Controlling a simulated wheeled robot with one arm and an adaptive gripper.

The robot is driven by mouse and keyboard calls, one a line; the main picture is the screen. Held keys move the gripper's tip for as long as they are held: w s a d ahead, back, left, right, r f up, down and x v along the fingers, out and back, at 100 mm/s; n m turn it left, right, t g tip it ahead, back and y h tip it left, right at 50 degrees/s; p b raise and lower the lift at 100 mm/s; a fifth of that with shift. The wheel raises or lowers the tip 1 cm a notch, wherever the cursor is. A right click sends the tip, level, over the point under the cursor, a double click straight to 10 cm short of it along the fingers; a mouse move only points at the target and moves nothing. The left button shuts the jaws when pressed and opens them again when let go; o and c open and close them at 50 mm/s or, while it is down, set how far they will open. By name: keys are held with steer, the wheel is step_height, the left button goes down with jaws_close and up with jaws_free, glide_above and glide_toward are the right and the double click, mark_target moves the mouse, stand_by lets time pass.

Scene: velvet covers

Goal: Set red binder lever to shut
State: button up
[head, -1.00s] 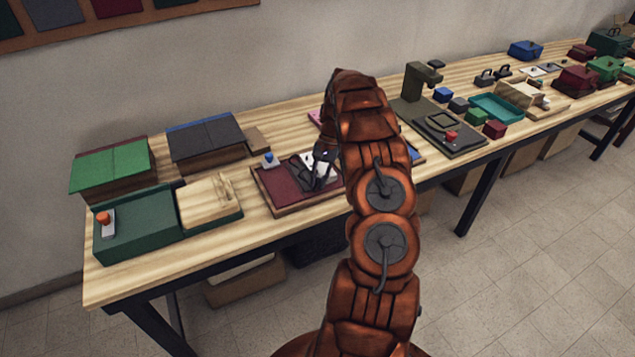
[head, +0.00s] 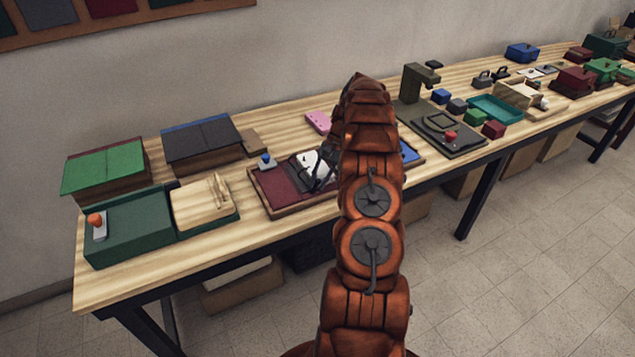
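A dark red cover (head: 280,188), which looks like the red binder, lies in a shallow wooden tray (head: 288,211) near the table's front edge. A small blue knob (head: 265,158) on a pale base stands at the tray's back left corner. A grey and white part (head: 308,160) sits by the red cover's right side. I cannot make out the lever or its position. My gripper (head: 318,181) is over the right part of the red cover, with dark fingers pointing down. My arm hides the tray's middle right, and whether the gripper touches anything is unclear.
A green box (head: 135,236) with an orange knob and a pale wooden block (head: 201,203) are at left. Two lidded boxes stand behind. A pink piece (head: 318,121) lies behind the tray. A dark stand (head: 417,85) and several small blocks are at right.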

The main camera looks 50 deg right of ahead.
steer(key=o, duration=0.5)
steer(key=shift+c, duration=0.2)
steer(key=shift+r, duration=0.1)
steer(key=shift+a+r+h+p, duration=0.25)
steer(key=shift+h+p, duration=0.55)
steer(key=shift+p, duration=0.45)
steer(key=shift+w+g, duration=0.1)
steer(key=shift+g, duration=0.2)
steer(key=shift+a+h+p, duration=0.15)
steer(key=shift+h+p, duration=0.45)
steer(key=shift+p, duration=0.1)
